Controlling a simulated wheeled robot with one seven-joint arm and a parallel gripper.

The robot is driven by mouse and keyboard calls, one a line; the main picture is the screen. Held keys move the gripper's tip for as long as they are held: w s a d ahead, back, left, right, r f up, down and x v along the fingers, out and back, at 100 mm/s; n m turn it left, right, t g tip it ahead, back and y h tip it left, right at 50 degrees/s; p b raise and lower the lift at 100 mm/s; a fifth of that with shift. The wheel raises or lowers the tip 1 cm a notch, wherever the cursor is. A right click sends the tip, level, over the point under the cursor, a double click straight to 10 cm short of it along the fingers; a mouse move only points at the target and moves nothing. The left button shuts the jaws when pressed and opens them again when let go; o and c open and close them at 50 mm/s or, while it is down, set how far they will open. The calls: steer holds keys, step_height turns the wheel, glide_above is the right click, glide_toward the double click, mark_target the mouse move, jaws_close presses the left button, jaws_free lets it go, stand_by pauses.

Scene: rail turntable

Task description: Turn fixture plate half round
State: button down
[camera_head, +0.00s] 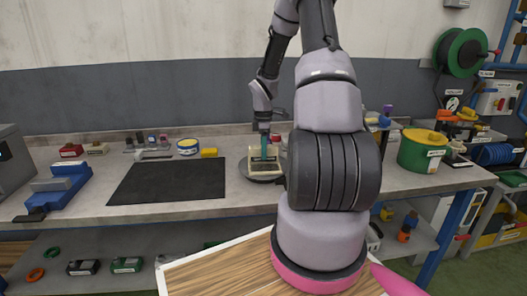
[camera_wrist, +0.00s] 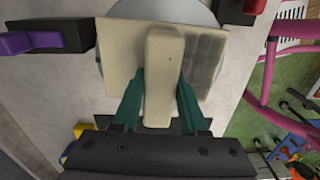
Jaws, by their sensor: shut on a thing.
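The fixture plate (camera_wrist: 208,62) is a cream, roughly rectangular plate with a raised cream bar (camera_wrist: 164,58) across its middle. It sits on a round grey turntable (camera_wrist: 128,10), whose rim shows around it. In the head view the plate (camera_head: 254,165) stands on the turntable disc (camera_head: 262,180) at the middle of the bench. My gripper (camera_wrist: 160,90) has green fingers on both sides of the bar and is shut on it. In the head view my gripper (camera_head: 264,148) points down at the plate. My arm hides the right part of the turntable.
A black mat (camera_head: 168,181) lies on the bench left of the turntable. A blue vise (camera_head: 60,188) is at the far left. A green drum (camera_head: 421,150) stands at the right. In the wrist view a black block with a purple part (camera_wrist: 42,41) is close left of the plate.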

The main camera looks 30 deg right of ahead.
steer(key=shift+n, duration=0.4)
steer(key=shift+c, duration=2.2)
jaws_free()
step_height(320, 180, up, 11)
steer(key=shift+f, duration=0.1)
